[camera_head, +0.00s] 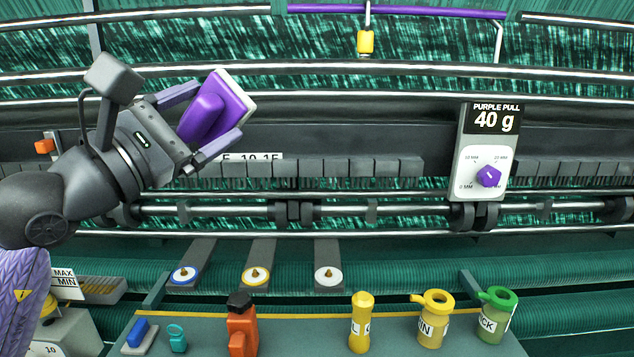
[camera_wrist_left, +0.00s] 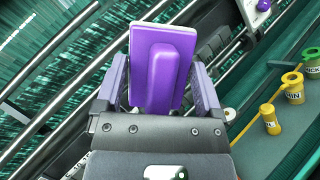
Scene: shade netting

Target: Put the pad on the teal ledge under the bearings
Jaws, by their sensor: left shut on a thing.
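The pad (camera_head: 205,112) is purple with a raised grip block and a pale, thin face. My left gripper (camera_head: 215,108) is shut on it from both sides and holds it tilted in the air, in front of the dark beam at upper left. In the left wrist view the pad (camera_wrist_left: 162,68) stands between the two purple fingers. Dark bearing-like blocks (camera_head: 293,212) sit on the long metal shaft below the beam. A teal ledge (camera_head: 300,335) with a yellow edge strip is at the bottom of the head view. My right gripper is not in view.
On the ledge stand a blue tool (camera_head: 140,337), an orange tool (camera_head: 242,328), a yellow bottle (camera_head: 361,325), a yellow cup (camera_head: 432,322) and a green cup (camera_head: 495,316). Three round knobs (camera_head: 256,275) stand behind them. A "40 g" dial panel (camera_head: 483,160) hangs at right.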

